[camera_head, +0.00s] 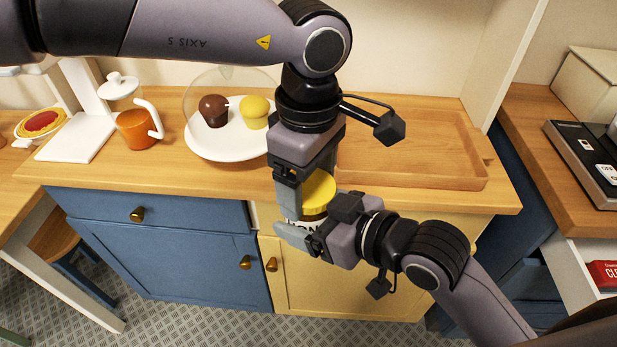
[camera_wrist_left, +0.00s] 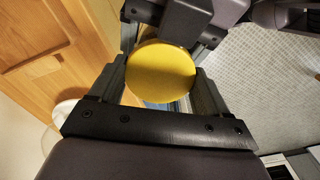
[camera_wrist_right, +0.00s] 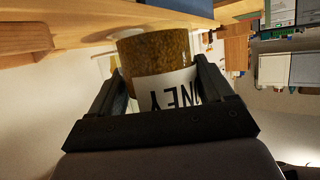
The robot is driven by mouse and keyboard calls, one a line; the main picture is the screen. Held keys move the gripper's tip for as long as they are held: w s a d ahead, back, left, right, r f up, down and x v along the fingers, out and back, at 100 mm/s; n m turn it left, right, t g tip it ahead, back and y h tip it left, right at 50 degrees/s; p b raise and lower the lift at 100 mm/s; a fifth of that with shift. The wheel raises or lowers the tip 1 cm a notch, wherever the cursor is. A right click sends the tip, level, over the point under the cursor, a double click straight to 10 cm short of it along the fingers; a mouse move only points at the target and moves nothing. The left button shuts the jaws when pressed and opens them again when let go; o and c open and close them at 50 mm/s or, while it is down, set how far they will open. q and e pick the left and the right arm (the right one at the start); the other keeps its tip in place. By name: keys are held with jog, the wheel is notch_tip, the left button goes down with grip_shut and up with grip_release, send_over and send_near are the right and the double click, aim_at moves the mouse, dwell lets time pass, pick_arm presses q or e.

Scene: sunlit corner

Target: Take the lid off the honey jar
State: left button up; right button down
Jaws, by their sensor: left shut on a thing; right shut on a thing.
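The honey jar (camera_head: 314,214) is held upright in front of the counter's edge, with dark amber contents and a white label. Its yellow lid (camera_head: 320,188) sits at its top, with no clear gap visible. My left gripper (camera_head: 303,192) reaches down from above and is shut on the lid; the left wrist view shows the round lid (camera_wrist_left: 160,72) between the fingers. My right gripper (camera_head: 308,238) comes from the lower right and is shut on the jar body. The right wrist view shows the jar (camera_wrist_right: 158,58) between the fingers, its label upside down; the lid is hidden there.
A wooden tray (camera_head: 420,178) lies on the counter behind my grippers. A white plate (camera_head: 215,147) with two muffins under a clear dome stands left of it. An orange-filled glass pot (camera_head: 136,130) stands further left. Cabinets (camera_head: 345,285) are below the jar.

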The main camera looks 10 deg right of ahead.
pick_arm(q)
jog(key=n, duration=0.6)
jog(key=o, duration=1.1)
jog(key=shift+s, duration=0.1)
jog(key=shift+r, duration=0.1)
notch_tip(320, 180, up, 4)
jog(key=shift+r, duration=0.15)
jog(key=m, duration=0.1)
jog(key=r+m, duration=0.1)
jog(key=m, duration=0.2)
jog(key=shift+s+d+r, duration=0.15)
jog(key=shift+d+r, duration=0.1)
jog(key=m, duration=0.1)
jog(key=r+m, duration=0.1)
jog(key=m, duration=0.1)
jog(key=shift+w+a+r+m, duration=0.25)
jog(key=shift+r+m, duration=0.15)
jog(key=shift+m, duration=0.6)
jog(key=shift+f, duration=3.95)
